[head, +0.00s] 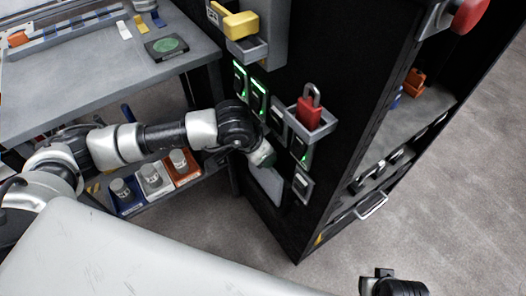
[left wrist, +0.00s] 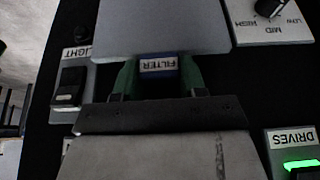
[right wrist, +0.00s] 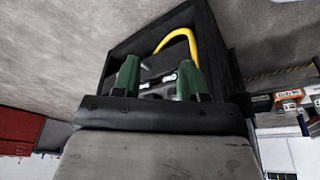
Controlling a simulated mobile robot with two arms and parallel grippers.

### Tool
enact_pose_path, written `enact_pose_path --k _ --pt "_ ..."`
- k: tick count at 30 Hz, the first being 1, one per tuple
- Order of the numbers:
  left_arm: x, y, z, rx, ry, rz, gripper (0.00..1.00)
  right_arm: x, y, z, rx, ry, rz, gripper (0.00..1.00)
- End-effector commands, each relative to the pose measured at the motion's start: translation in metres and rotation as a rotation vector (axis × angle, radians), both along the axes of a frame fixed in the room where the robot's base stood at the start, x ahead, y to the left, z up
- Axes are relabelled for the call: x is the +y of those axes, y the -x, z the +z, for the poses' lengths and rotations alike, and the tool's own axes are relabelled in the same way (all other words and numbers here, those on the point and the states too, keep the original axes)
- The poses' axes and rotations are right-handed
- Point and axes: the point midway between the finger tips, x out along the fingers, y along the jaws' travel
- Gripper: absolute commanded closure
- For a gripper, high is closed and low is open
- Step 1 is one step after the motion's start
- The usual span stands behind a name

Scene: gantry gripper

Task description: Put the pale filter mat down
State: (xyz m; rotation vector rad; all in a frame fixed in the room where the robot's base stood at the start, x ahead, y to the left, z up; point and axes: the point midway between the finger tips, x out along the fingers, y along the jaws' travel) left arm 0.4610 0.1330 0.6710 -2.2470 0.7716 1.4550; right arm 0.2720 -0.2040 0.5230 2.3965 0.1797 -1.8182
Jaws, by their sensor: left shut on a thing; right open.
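A pale flat filter panel (head: 267,186) is at the lower front of the black cabinet. In the left wrist view, a pale panel (left wrist: 175,30) has a blue tab marked FILTER (left wrist: 158,66) at its edge. My left gripper (left wrist: 158,75) has its green fingers shut on this tab; in the head view, the gripper (head: 263,156) is against the cabinet front. I cannot tell a separate pale filter mat from this panel. My right gripper (right wrist: 160,75) is open and empty, and shows at the bottom right of the head view (head: 378,273).
The cabinet front carries lit green switches (head: 259,98), a red padlock (head: 310,107) in a holder and a yellow-handled thing (head: 240,24). A grey table (head: 95,65) stands left, with jars in coloured bins (head: 152,180) below. Clear floor (head: 450,190) lies right.

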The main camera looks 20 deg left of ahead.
Motion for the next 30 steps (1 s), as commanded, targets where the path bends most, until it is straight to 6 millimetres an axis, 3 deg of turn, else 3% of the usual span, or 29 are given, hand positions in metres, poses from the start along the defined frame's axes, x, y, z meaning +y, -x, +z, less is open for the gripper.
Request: enact_pose_path --k 19,20,21,25,30 --pt "0.0 0.0 -0.003 0.0 0.0 0.0 0.99 0.0 0.006 0.018 -0.004 -0.002 -0.002 0.57" --pt "0.0 0.0 -0.003 0.0 0.0 0.0 0.57 0.0 0.006 0.018 -0.004 -0.001 -0.002 0.57" --pt "0.0 0.0 -0.003 0.0 0.0 0.0 0.51 0.0 0.006 0.018 -0.005 -0.001 -0.002 0.57" --pt "0.0 0.0 -0.003 0.0 0.0 0.0 0.33 0.0 0.006 0.018 -0.004 -0.001 -0.001 0.57" --pt "0.0 0.0 -0.003 0.0 0.0 0.0 0.33 -0.001 0.005 0.017 -0.005 0.0 -0.001 0.57"
